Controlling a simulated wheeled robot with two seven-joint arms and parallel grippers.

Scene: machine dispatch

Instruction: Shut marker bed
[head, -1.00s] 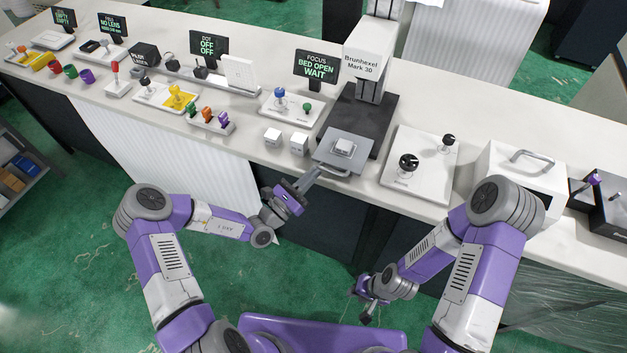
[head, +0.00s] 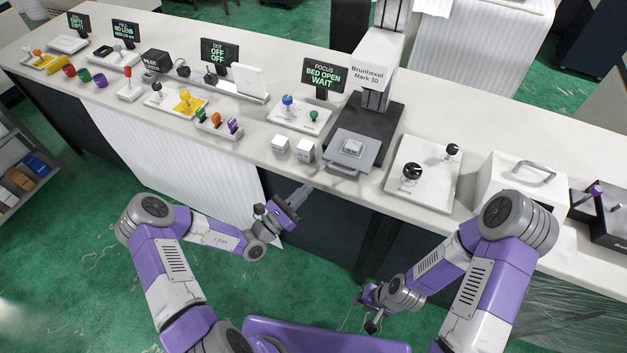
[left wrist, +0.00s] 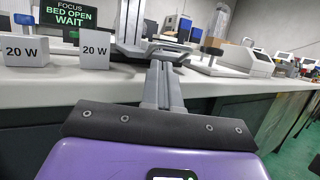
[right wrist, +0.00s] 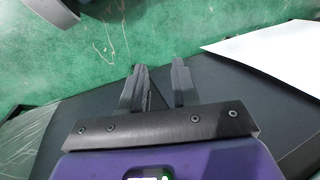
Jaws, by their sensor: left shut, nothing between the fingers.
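The marker, labelled Brunhexel Mark 30 (head: 371,73), stands on the counter with a dark base. Its grey bed (head: 371,150) sticks out toward the counter's front edge, with a small block (head: 352,147) on it and a handle (head: 343,171) at its front. The focus sign (head: 325,75) reads BED OPEN WAIT; it also shows in the left wrist view (left wrist: 68,22). My left gripper (head: 305,189) is shut and empty, just off the counter's front edge, left of the handle and apart from it. My right gripper (head: 364,312) is low over the floor; its fingers are apart and empty in the right wrist view (right wrist: 160,85).
Two white 20 W cubes (head: 305,150) stand left of the bed. A white panel with two black knobs (head: 424,185) lies right of it. A white box with a handle (head: 505,185) stands further right. Air in front of the counter is free between my arms.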

